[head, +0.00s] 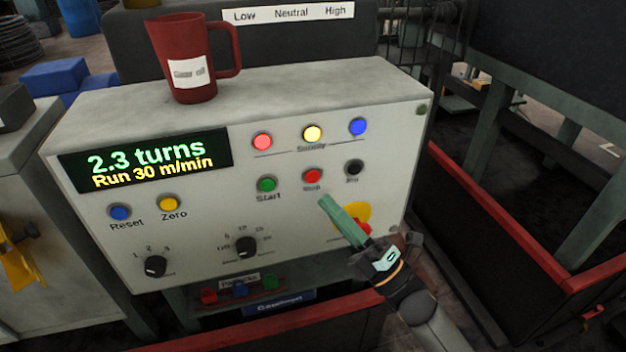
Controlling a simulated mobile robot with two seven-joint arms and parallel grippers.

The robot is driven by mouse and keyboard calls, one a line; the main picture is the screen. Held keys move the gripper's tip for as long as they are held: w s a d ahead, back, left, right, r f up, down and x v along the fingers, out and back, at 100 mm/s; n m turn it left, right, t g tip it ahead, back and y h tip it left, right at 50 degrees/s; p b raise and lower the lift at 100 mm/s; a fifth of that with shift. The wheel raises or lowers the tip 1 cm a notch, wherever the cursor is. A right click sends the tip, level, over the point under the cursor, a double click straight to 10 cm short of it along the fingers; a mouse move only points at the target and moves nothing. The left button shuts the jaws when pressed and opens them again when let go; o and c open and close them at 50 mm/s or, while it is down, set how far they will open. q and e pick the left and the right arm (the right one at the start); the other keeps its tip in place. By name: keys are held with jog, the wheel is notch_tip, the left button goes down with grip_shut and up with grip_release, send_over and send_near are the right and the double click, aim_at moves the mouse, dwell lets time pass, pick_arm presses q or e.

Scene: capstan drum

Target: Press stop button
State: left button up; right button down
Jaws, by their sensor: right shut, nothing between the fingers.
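The red stop button (312,176) sits on the front of the grey control box (210,240), between the green start button (267,184) and a black button (354,167). The display (146,160) reads 2.3 turns and Run 30 m/min. My right gripper (326,200) is shut and empty. Its green fingertips appear just below and right of the stop button; I cannot tell whether they touch the panel. The gripper partly hides a red and yellow emergency button (354,214). My left gripper is not in view.
A red jug (197,60) stands on top of the box. Red, yellow and blue lamps (312,133) sit above the buttons. Blue reset (120,212) and yellow zero (169,203) buttons and two black knobs (246,247) are lower left. A red-edged barrier (500,225) stands at right.

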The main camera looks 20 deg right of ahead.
aim_at(312, 177)
jog(key=w+b, duration=0.1)
jog(key=w, duration=0.3)
dwell(1.4)
jog(key=shift+w, duration=0.1)
dwell(0.6)
jog(key=shift+w+a, duration=0.1)
jog(key=shift+w, duration=0.25)
jog(key=shift+w+b, duration=0.4)
jog(key=shift+w, duration=0.05)
dwell(0.5)
jog(key=shift+s, duration=0.1)
jog(key=shift+s+p, duration=0.3)
jog(key=shift+s, duration=0.45)
